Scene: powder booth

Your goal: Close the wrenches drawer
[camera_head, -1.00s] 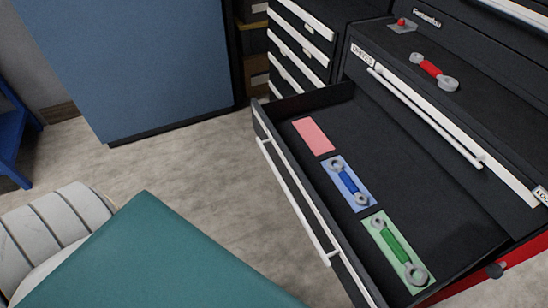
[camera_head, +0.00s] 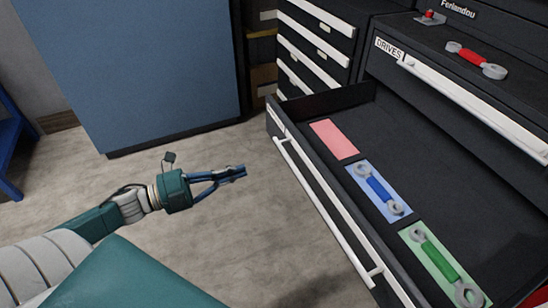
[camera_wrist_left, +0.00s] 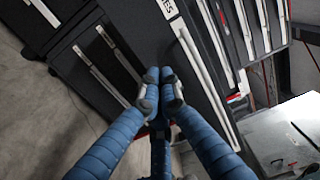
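The open drawer (camera_head: 330,191) stands pulled out of the black cabinet, with a long white handle (camera_head: 322,208) on its front. Inside lie a blue wrench (camera_head: 379,189) on a blue patch and a green wrench (camera_head: 440,262) on a green patch. The pink patch (camera_head: 333,139) is bare. A red wrench (camera_head: 477,60) lies on the cabinet's upper surface. My left gripper (camera_head: 240,172) is in front of the drawer, to the left of the handle and apart from it. In the left wrist view its fingertips (camera_wrist_left: 160,84) meet with nothing between them. My right gripper is out of view.
A closed drawer labelled DRIVES (camera_head: 389,49) with a white handle (camera_head: 480,105) sits above the open one. A blue panel (camera_head: 140,70) stands at the back left. A second drawer unit (camera_head: 318,45) stands behind. The floor (camera_head: 215,235) before the drawer is clear.

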